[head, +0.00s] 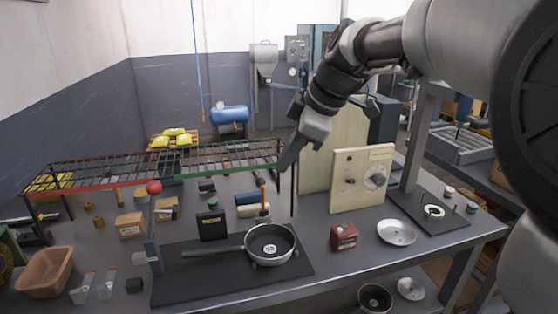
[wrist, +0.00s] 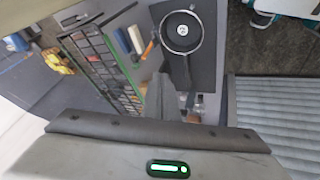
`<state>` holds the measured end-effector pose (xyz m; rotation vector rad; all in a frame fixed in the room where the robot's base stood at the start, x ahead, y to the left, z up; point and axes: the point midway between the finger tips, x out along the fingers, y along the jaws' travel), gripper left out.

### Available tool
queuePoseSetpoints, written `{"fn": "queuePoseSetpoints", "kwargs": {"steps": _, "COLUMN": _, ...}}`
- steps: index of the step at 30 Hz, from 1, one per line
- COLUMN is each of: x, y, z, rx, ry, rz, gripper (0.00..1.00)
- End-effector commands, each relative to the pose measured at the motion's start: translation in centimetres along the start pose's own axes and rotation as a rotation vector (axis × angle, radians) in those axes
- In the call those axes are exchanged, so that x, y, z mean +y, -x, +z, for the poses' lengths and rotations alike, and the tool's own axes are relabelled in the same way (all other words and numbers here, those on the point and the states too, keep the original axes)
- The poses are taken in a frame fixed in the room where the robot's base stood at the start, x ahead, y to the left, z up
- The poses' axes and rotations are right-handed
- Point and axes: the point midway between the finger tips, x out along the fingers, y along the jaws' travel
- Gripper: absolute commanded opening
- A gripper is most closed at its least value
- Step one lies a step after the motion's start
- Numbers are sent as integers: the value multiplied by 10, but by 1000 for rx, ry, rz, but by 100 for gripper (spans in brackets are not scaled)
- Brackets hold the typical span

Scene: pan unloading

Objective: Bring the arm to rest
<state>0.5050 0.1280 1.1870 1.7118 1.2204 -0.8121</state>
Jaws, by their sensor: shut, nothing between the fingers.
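My arm reaches in from the upper right of the head view, bent downward. My gripper (head: 286,160) is shut and empty, raised in the air above the far side of the workbench (head: 330,275). It points down and sits above and behind the pan (head: 284,272). In the wrist view the shut fingers of my gripper (wrist: 164,98) point toward the bench, and the pan (wrist: 166,42) shows farther off, apart from them.
A long wire rack (head: 215,158) spans the back left of the bench. A cream panel (head: 345,195) stands right of my gripper. A red box (head: 343,236) and metal dish (head: 397,232) lie right of the pan. A brown bin (head: 45,272) is at far left.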

Motion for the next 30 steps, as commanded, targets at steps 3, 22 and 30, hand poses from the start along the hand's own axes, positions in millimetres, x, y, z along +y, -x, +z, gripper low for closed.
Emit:
{"fn": "queuePoseSetpoints", "kwargs": {"steps": 3, "x": -22, "y": 13, "z": 11, "rx": -50, "ry": -117, "rz": 25, "gripper": 0}}
{"fn": "queuePoseSetpoints", "kwargs": {"steps": 22, "x": -218, "y": 51, "z": 151, "rx": -171, "ry": -1281, "rz": 412, "gripper": 0}}
{"fn": "queuePoseSetpoints", "kwargs": {"steps": 30, "x": -212, "y": 97, "z": 135, "rx": -161, "ry": -1354, "rz": 434, "gripper": 0}}
